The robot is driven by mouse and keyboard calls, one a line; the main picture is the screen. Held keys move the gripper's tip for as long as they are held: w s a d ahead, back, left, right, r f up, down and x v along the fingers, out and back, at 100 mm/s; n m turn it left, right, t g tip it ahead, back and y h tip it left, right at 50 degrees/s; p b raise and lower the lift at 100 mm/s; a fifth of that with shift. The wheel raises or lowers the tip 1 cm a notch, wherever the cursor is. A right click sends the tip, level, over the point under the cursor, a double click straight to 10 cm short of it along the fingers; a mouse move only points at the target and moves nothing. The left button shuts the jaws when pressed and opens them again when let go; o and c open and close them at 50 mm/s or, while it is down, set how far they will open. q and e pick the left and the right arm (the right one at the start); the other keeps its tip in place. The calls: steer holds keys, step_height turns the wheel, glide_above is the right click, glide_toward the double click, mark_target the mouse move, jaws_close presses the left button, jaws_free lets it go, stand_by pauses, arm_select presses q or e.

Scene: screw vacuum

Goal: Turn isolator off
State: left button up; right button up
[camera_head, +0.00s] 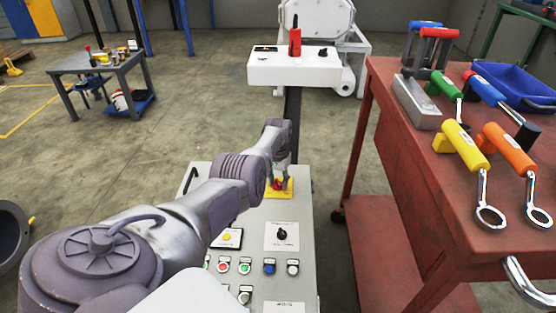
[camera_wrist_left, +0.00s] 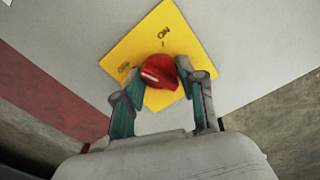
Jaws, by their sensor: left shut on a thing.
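The isolator is a red rotary knob (camera_wrist_left: 158,71) on a yellow square plate (camera_wrist_left: 188,42) with ON and OFF lettering. In the head view the yellow plate (camera_head: 287,188) is at the top of the grey control panel (camera_head: 305,213), with the knob (camera_head: 277,184) partly hidden by my gripper. My left gripper (camera_wrist_left: 158,80) is shut on the red knob, with a fingertip on either side of it. In the head view the left gripper (camera_head: 279,178) reaches down onto the plate. The right gripper is not in view.
The panel also has a black rotary switch (camera_head: 281,233), a yellow button (camera_head: 227,237) and several coloured push buttons (camera_head: 245,267). A red tool cart (camera_head: 392,165) with wrenches stands close on the right. A white machine (camera_head: 294,68) is behind. Floor is open at left.

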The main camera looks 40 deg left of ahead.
mark_target(278, 181)
arm_select(q)
steer(key=shift+n, duration=2.2)
steer(key=shift+w, duration=0.1)
steer(key=o, duration=1.1)
steer(key=shift+o, duration=0.2)
steer(key=shift+r, duration=0.1)
step_height(278, 181, up, 12)
